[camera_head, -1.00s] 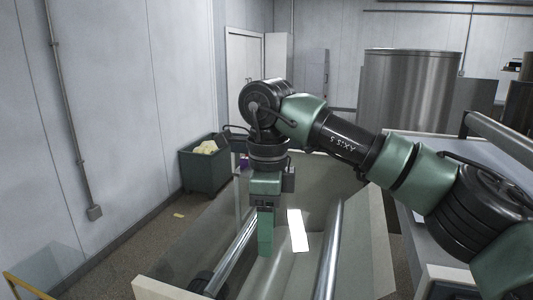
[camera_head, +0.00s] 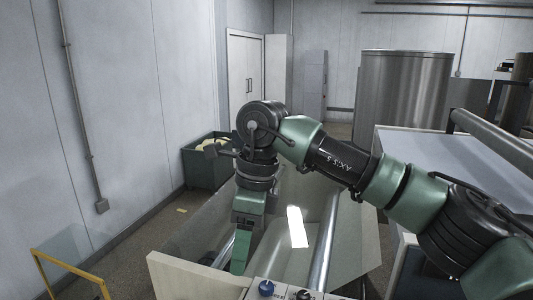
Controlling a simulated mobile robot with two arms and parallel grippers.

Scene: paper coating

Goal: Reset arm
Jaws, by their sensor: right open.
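My right arm reaches in from the right, and its green right gripper (camera_head: 241,252) points down over the open trough of a machine (camera_head: 200,277). Nothing shows between its fingers, which are seen nearly edge-on. A bright white strip (camera_head: 297,227) shows just right of the gripper, over the trough; I cannot tell if it is paper or a reflection. A metal roller (camera_head: 326,240) runs along the trough, right of the gripper. My left gripper is not in view.
A dark green bin (camera_head: 205,164) with pale scraps stands by the left wall. A yellow frame (camera_head: 70,270) is at the lower left. A panel with a blue knob (camera_head: 266,288) is at the bottom. A grey-topped table (camera_head: 432,146) stands at the right.

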